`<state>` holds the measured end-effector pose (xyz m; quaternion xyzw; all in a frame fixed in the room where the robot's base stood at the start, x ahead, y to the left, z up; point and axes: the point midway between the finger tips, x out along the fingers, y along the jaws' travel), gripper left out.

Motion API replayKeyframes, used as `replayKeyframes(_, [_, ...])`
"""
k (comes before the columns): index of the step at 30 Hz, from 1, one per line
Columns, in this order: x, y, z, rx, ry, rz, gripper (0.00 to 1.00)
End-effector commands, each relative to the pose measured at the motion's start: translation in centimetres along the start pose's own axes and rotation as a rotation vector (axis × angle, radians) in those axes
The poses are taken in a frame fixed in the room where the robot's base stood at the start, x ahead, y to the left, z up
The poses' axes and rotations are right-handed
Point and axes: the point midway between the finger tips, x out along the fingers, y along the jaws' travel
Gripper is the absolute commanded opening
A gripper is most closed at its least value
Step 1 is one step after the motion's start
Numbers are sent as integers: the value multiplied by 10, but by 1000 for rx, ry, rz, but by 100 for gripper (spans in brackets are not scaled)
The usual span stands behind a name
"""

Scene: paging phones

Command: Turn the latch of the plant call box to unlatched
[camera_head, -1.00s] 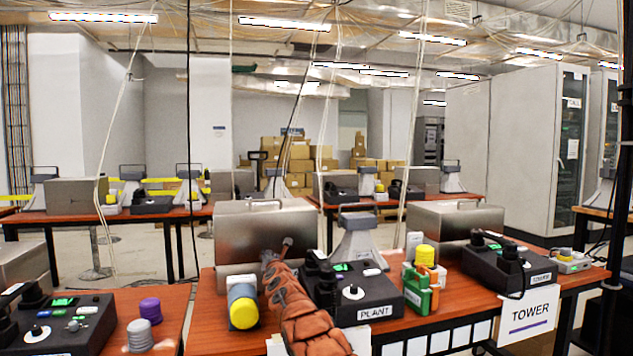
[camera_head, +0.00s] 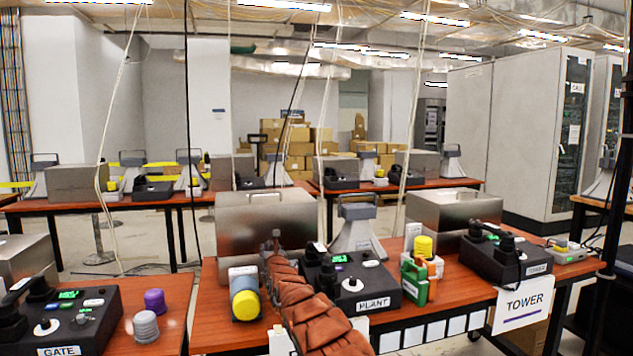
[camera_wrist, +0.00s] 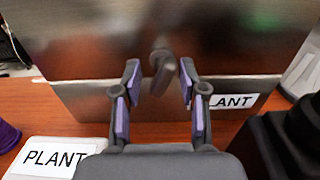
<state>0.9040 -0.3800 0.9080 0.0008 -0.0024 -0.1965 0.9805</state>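The plant call box (camera_head: 262,222) is a brushed metal box with a top handle, standing on the middle table behind the black PLANT console. Its front fills the wrist view (camera_wrist: 85,100), with a partly hidden PLANT label (camera_wrist: 232,102) at lower right. The latch (camera_wrist: 162,72) is a dark, slightly blurred lever on that front, roughly upright with a small tilt. My gripper (camera_wrist: 158,88) is open, its purple-padded fingers on either side of the latch, with the right finger closer. I cannot tell whether they touch. In the head view, my arm covers part of the box's front.
The PLANT console (camera_head: 345,285) stands right of my arm. The GATE console (camera_head: 70,315) is on the left table.

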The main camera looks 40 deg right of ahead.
Motion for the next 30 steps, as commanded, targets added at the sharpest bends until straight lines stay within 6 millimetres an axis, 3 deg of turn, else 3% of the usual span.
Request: replayKeyframes(30, [-61, -2, -1, -5, 2, -5, 42])
